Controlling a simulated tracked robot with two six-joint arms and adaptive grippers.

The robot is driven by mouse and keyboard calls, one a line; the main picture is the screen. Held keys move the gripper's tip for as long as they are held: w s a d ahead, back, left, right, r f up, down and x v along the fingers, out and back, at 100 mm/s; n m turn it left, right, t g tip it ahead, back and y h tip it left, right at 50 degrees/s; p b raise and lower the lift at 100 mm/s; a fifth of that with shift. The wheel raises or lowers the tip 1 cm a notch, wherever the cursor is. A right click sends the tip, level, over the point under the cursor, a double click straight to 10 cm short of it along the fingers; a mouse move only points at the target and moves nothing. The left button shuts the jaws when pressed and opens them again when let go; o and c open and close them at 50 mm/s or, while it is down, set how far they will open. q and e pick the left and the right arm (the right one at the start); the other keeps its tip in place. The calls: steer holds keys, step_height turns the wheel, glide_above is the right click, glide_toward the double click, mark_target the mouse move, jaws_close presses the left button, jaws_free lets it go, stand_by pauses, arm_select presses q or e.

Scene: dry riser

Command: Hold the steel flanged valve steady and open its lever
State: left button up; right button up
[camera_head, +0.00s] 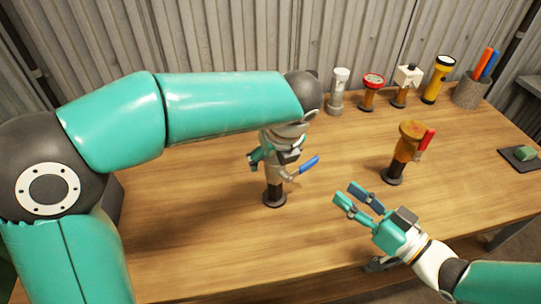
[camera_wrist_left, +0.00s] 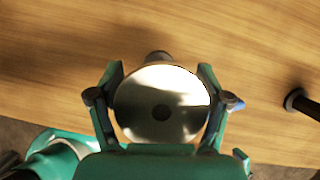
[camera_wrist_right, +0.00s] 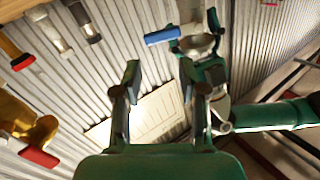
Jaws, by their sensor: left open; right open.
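The steel flanged valve (camera_head: 274,180) stands upright on a dark round foot on the table, partly hidden by my left arm and gripper. Its blue lever (camera_head: 308,165) sticks out to the right, tilted up. My left gripper (camera_head: 270,156) is open, coming from above with its fingers on either side of the valve's upper part. In the left wrist view the round steel flange (camera_wrist_left: 160,85) sits between the open fingers. My right gripper (camera_head: 362,200) is open and empty, right of the valve and apart from the lever. The right wrist view shows the blue lever (camera_wrist_right: 162,36) beyond its fingers.
A brass valve with a red lever (camera_head: 407,150) stands to the right. Several torch-like items, including a yellow one (camera_head: 438,80), and a grey cup (camera_head: 472,90) line the back. A dark pad (camera_head: 520,160) lies far right. The table's front left is clear.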

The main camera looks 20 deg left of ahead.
mark_target(311, 164)
arm_select(q)
jaws_close()
arm_select(e)
steer(key=shift+o, duration=2.5)
steer(key=shift+s+d+r+n, duration=0.15)
steer(key=shift+d+n, duration=0.15)
steer(key=shift+n, duration=0.1)
steer(key=o, duration=0.3)
steer(key=shift+s+d+r+n, duration=0.15)
steer(key=shift+s+d+n, duration=0.1)
steer(key=shift+d+n, duration=0.15)
steer(key=shift+o, duration=0.4)
steer(key=shift+s+d+r+n, duration=0.15)
steer(key=shift+s+d+n, duration=0.05)
steer(key=shift+n, duration=0.4)
arm_select(q)
steer(key=shift+w, duration=0.1)
arm_select(e)
steer(key=x, duration=1.2)
steer(key=shift+d, duration=0.1)
steer(key=shift+r, duration=0.1)
jaws_close()
